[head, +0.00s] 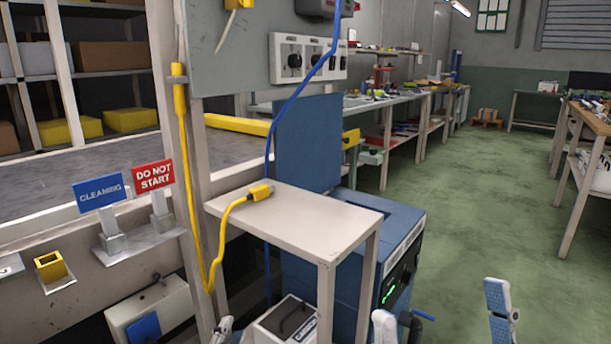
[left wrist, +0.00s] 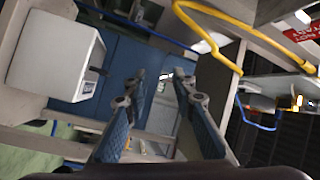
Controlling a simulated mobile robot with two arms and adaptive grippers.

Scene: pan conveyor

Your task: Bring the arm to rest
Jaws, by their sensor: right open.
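My left gripper shows only as a small grey tip (head: 222,328) at the bottom of the head view. In the left wrist view its two blue-padded fingers (left wrist: 165,82) stand apart with nothing held between them. My right gripper (head: 440,303) is at the bottom right of the head view, its fingers wide apart and empty. The rest of both arms is out of the head view.
A small table (head: 300,215) carries a yellow cable plug (head: 260,191). A blue machine (head: 395,262) stands behind it. A light box with a handle (head: 285,322) is below; it also shows in the wrist view (left wrist: 55,52). The yellow cable (left wrist: 215,40) loops close by. Green floor (head: 480,210) is clear to the right.

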